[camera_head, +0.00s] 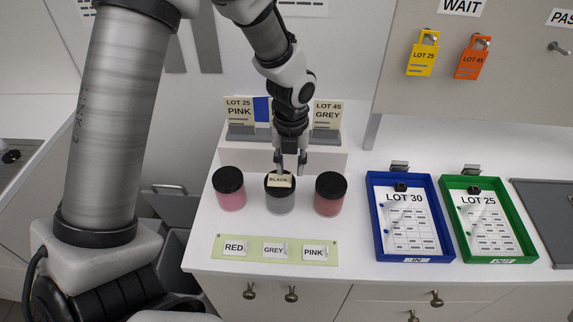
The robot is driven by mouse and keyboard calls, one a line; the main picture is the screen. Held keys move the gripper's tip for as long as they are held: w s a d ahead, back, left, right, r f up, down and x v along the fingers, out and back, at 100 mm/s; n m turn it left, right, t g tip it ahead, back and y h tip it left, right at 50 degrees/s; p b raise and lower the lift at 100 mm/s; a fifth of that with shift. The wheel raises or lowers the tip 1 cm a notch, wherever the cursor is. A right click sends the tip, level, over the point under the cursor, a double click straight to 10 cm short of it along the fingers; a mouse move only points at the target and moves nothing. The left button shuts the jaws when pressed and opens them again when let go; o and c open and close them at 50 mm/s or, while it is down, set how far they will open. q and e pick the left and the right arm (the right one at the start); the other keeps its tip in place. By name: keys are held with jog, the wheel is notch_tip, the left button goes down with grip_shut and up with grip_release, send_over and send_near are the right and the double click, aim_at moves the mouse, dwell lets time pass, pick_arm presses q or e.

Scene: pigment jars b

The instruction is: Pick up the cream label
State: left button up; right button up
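The cream label (280,181), printed BLACK, lies on the black lid of the middle jar (280,203), which holds grey pigment. My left gripper (291,167) points down just above and behind this label. Its two fingers are apart and nothing shows between them; the left fingertip is close to the label's far edge, and I cannot tell whether it touches. My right gripper is not in view.
Pink (230,198) and red-pink (328,204) jars flank the middle jar. In front lies a green strip (318,240) with RED, GREY and PINK labels. A raised ledge (330,155) with cards stands behind. Blue (376,226) and green (451,215) trays stand right.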

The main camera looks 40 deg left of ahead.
aim_at(280, 177)
pick_arm(q)
jog(key=f, duration=0.2)
jog(key=w+f, duration=0.1)
jog(key=f, duration=0.1)
jog(key=shift+w+a+f, duration=0.2)
jog(key=shift+f, duration=0.15)
jog(key=shift+s+r, duration=0.1)
jog(key=shift+s, duration=0.05)
jog(key=shift+s+d+r, duration=0.1)
jog(key=shift+s+r, duration=0.05)
jog(key=shift+s, duration=0.05)
jog(key=c, duration=0.4)
jog(key=shift+s, duration=0.1)
grip_shut()
jog(key=shift+w, duration=0.2)
